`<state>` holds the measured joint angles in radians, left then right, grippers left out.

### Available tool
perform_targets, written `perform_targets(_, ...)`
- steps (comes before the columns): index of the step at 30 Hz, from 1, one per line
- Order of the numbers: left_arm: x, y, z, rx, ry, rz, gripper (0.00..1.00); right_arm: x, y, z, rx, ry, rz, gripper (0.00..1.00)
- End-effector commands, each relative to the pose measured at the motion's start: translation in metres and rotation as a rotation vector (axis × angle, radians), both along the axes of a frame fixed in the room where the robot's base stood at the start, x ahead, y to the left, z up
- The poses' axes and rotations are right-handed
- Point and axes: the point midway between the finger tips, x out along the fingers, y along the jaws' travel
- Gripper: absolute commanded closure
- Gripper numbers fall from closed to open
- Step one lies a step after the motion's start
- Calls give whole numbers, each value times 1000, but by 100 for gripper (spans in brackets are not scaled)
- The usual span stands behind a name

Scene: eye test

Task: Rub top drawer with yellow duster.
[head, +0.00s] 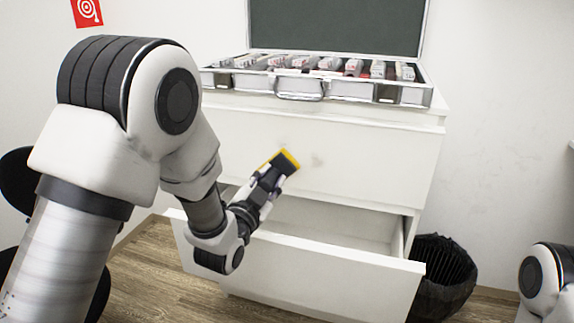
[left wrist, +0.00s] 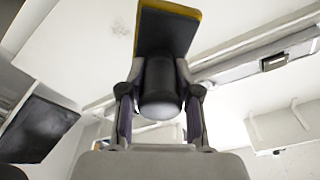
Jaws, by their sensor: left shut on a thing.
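The yellow duster (head: 286,160) has a dark body with a yellow edge. My left gripper (head: 268,182) is shut on its dark round handle, just left of the smudge in the head view. I cannot tell whether the duster touches the drawer front. My right gripper is out of view.
The lower drawer (head: 320,273) is pulled open below my left gripper, and looks empty where visible. An open silver case (head: 345,88) with several items stands on the cabinet top. A black waste bin (head: 444,280) stands right of the cabinet.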

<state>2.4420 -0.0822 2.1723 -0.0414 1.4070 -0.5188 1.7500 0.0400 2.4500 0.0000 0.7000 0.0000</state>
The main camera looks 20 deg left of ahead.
Motion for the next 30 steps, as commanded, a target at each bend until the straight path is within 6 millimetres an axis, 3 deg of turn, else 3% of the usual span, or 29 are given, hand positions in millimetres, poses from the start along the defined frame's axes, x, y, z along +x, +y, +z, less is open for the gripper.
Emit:
perform_targets(5,9,0,1,0,-2,0,100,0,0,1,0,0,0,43)
perform_targets(18,64,-2,-3,0,-2,0,100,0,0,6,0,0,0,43)
perform_targets(30,72,-2,-3,0,-1,0,100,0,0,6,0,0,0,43)
